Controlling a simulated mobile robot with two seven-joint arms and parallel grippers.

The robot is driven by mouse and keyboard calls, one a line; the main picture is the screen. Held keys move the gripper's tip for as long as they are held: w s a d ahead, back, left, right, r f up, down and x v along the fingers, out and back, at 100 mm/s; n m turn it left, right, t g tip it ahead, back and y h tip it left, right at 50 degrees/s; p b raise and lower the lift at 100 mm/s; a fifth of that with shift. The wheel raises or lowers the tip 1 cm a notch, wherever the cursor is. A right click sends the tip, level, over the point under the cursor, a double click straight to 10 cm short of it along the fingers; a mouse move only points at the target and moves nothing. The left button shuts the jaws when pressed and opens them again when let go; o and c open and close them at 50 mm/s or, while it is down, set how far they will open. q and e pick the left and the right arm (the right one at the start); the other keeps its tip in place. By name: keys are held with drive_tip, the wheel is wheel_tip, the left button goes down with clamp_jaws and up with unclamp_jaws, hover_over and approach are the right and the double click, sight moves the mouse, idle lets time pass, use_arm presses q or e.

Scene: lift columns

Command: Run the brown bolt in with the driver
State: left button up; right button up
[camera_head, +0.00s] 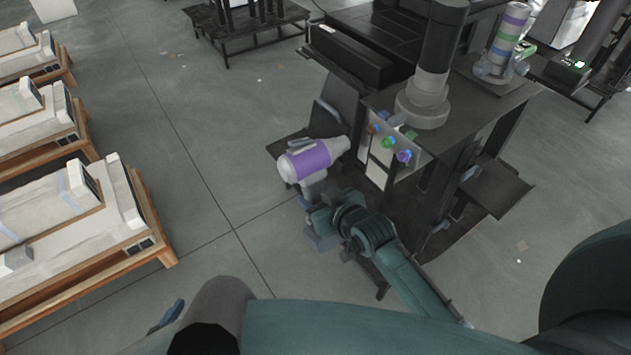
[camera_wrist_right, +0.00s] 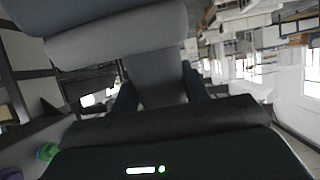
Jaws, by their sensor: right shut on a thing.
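The driver (camera_head: 310,158) is grey with a purple band. My right gripper (camera_head: 315,187) is shut on its handle, which also shows between the fingers in the right wrist view (camera_wrist_right: 157,78). The driver's narrower end faces right, toward a pale panel (camera_head: 377,172) on the side of a dark stand. The brown bolt (camera_head: 372,129) is at the panel's upper left, and a small gap shows between it and the driver. Blue (camera_head: 378,141), green (camera_head: 390,143) and purple (camera_head: 404,156) bolts sit beside it. My left gripper is out of view.
A thick dark and grey column (camera_head: 430,85) stands on the stand's top (camera_head: 465,112). A dark low shelf (camera_head: 290,147) is behind the driver. Wooden pallets with pale loads (camera_head: 70,235) line the left side. The floor between is open.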

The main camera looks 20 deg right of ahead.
drive_tip(key=shift+w+d+f+g, duration=0.1)
drive_tip(key=shift+w+f+g, duration=0.1)
drive_tip(key=shift+g, duration=0.2)
drive_tip(key=shift+d+f, duration=0.15)
drive_tip(key=shift+d, duration=0.05)
drive_tip(key=d, duration=0.1)
drive_tip(key=w+d+b, duration=0.1)
drive_tip(key=d+b, duration=0.1)
drive_tip(key=shift+w+d+f, duration=0.1)
drive_tip(key=shift+w+d, duration=0.15)
drive_tip(key=shift+d, duration=0.15)
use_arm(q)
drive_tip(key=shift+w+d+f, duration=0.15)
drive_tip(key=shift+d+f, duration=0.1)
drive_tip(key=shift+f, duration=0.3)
use_arm(e)
drive_tip(key=shift+w+d, duration=0.2)
drive_tip(key=shift+d, duration=0.3)
drive_tip(key=shift+w+d, duration=0.2)
drive_tip(key=shift+d, duration=0.3)
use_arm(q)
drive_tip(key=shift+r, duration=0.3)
use_arm(e)
drive_tip(key=shift+s+r, duration=0.1)
drive_tip(key=shift+r, duration=0.1)
